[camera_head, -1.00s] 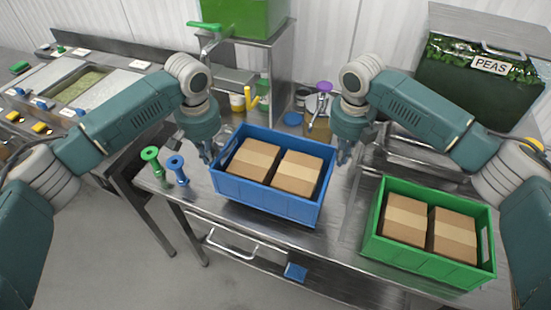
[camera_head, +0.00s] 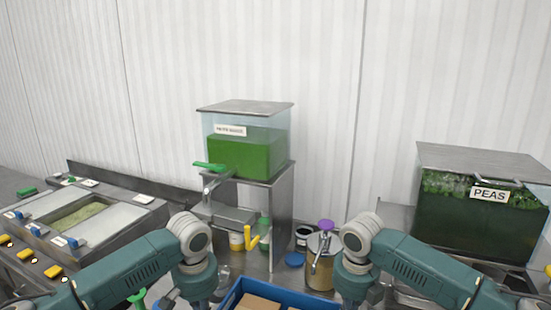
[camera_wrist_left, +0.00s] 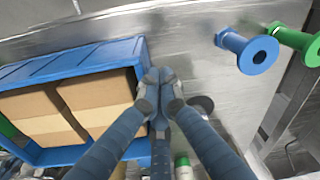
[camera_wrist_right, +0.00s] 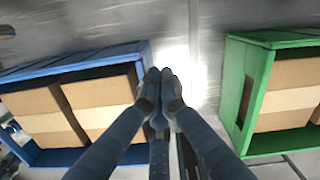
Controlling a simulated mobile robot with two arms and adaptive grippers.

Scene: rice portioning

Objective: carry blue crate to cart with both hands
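In the right wrist view the crate (camera_wrist_right: 75,66) lies left of my right gripper (camera_wrist_right: 161,88), whose fingertips are also together, near the other end. Whether either touches the crate is unclear. No cart is visible.
A green crate (camera_wrist_right: 236,85) with boxes stands right of my right gripper. Blue (camera_wrist_left: 250,55) and green spools are near my left gripper.

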